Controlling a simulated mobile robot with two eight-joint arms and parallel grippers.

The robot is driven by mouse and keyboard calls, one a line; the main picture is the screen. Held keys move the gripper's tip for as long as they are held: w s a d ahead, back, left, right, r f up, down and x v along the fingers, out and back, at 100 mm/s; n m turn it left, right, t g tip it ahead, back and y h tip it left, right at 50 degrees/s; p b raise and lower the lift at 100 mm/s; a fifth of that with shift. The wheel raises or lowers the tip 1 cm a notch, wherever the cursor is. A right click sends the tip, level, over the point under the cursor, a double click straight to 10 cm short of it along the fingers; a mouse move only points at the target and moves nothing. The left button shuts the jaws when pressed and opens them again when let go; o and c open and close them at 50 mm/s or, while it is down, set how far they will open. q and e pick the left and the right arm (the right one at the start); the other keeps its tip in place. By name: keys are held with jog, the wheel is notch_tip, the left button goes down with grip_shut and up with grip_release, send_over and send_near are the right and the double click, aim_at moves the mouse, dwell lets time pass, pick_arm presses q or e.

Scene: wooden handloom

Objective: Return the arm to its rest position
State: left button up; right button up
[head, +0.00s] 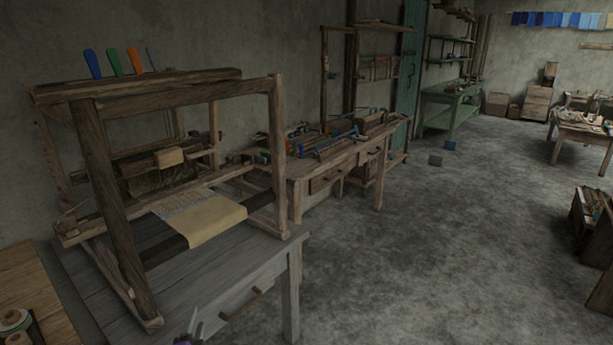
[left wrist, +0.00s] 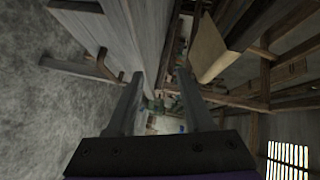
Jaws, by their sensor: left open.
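My left gripper (head: 192,327) shows only at the bottom edge of the head view, low in front of the grey table. In the left wrist view its two fingers (left wrist: 157,95) are apart with nothing between them. The wooden handloom (head: 94,165) stands on the grey table (head: 255,262), with a tan cloth (head: 212,220) hanging over its front beam. The cloth also shows in the left wrist view (left wrist: 207,50), beyond the fingers and apart from them. Most of my left arm is out of the picture. My right gripper is in neither view.
The grey table's drawer handle (head: 240,304) is close to my left gripper. A wooden surface with spools (head: 16,322) is at the lower left. A workbench with tools (head: 330,165) stands behind the loom. The grey floor (head: 420,260) to the right is open.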

pick_arm(q)
jog(key=s+d+f+n+g+h, duration=0.1)
jog(key=s+d+n+g, duration=0.35)
jog(key=s, duration=0.75)
jog(key=s+d+f+n+g, duration=0.1)
jog(key=s+d+n+g, duration=0.3)
jog(key=s, duration=0.7)
jog(key=s+d+f+n+g+h, duration=0.1)
jog(key=s+d+n+g, duration=0.3)
jog(key=s, duration=0.8)
notch_tip(320, 180, up, 21)
jog(key=w+a+n+t+p, duration=0.1)
jog(key=w+t+p, duration=0.1)
jog(key=p, duration=1.6)
jog(key=shift+a+f, duration=0.15)
jog(key=shift+a, duration=0.15)
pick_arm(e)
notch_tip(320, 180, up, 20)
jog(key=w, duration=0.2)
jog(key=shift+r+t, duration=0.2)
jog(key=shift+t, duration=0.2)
pick_arm(q)
jog(key=shift+s, duration=0.1)
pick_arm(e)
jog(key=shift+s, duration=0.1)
